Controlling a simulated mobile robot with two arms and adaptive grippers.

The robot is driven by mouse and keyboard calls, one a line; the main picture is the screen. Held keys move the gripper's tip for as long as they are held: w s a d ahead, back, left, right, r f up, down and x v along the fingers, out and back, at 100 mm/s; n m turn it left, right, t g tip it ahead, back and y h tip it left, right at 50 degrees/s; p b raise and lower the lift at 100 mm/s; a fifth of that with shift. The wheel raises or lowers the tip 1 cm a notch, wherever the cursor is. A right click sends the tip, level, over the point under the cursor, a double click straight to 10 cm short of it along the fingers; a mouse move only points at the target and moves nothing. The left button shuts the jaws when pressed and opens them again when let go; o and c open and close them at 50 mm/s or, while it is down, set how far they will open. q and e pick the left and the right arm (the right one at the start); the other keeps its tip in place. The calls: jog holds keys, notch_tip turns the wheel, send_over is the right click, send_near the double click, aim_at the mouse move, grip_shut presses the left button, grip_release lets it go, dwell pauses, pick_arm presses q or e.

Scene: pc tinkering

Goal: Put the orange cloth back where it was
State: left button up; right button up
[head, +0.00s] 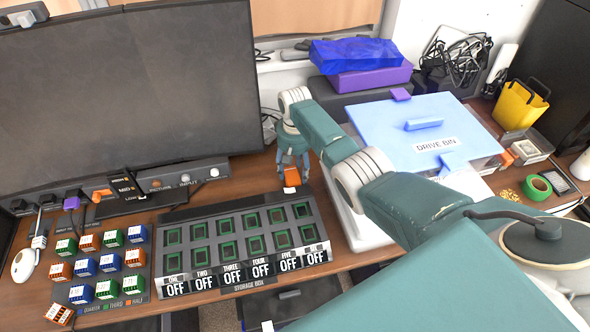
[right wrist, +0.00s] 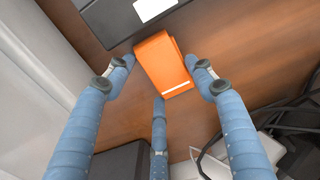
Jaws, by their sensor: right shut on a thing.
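The orange cloth (head: 291,177) looks like a small folded block with a white stripe. It also shows in the right wrist view (right wrist: 163,62), between the fingertips. My right gripper (head: 293,165) is shut on it, over the brown desk just behind the right end of the storage box. In the right wrist view the fingers (right wrist: 166,66) press in from both sides, with a third finger below. I cannot tell whether the cloth touches the desk. My left gripper is not in view.
The storage box (head: 249,289) with green-framed slots stands in front. The monitor (head: 125,85) is at left, with several coloured cubes (head: 109,263) below it. A yellow bin (head: 520,104) stands at right.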

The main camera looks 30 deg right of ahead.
jog(key=shift+f+b, duration=0.35)
jog(key=shift+f, duration=0.1)
jog(key=o, duration=1.1)
jog(key=shift+o, duration=0.4)
jog(key=o, duration=0.5)
notch_tip(320, 180, up, 12)
